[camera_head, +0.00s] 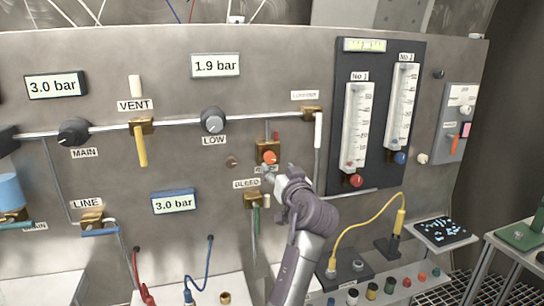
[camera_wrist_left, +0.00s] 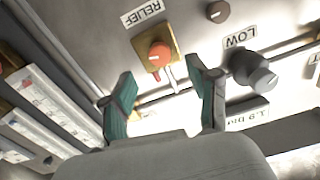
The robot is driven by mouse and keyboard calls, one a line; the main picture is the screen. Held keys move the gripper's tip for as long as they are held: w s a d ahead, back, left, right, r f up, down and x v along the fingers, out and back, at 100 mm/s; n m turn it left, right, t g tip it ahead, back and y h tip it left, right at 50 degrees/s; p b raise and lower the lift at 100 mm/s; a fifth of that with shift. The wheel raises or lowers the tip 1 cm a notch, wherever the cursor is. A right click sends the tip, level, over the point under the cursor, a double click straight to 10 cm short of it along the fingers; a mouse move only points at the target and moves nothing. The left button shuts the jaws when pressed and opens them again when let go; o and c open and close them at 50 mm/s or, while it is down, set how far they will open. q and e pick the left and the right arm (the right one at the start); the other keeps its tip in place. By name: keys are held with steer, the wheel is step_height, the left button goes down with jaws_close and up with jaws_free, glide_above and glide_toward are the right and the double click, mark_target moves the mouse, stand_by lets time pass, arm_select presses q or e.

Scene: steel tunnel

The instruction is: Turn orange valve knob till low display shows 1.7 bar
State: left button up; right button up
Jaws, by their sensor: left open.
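The orange valve knob (camera_head: 269,157) sits on a brass plate in the middle of the panel. In the left wrist view the orange knob (camera_wrist_left: 159,54) is under an upside-down RELIEF label, ahead of and between the fingertips. The low display (camera_head: 215,65) reads 1.9 bar. My left gripper (camera_head: 281,174) is just below and right of the knob in the head view. Its teal fingers are spread in the wrist view (camera_wrist_left: 160,68), with nothing between their pads. Whether a finger touches the knob or plate cannot be told. My right gripper is not in view.
The grey LOW knob (camera_head: 213,120) is up and left. A white-handled valve (camera_head: 318,128) is close on the right, and the green BLEED lever (camera_head: 256,218) is below. Flow gauges (camera_head: 358,125) with red and blue knobs stand farther right. Cables (camera_head: 366,225) hang lower down.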

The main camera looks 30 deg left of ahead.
mark_target(271, 160)
arm_select(q)
steer(key=p+x, duration=0.1)
steer(key=x, duration=0.4)
steer(key=shift+w+a+r+p, duration=0.1)
steer(key=shift+w+a+p, duration=0.1)
steer(key=shift+w+p, duration=0.1)
steer(key=shift+w+a, duration=0.2)
steer(key=shift+a, duration=0.05)
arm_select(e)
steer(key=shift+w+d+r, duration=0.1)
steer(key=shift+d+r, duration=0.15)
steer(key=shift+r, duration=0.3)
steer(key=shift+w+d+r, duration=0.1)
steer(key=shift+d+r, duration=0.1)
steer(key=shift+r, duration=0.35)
arm_select(q)
steer(key=shift+c, duration=0.2)
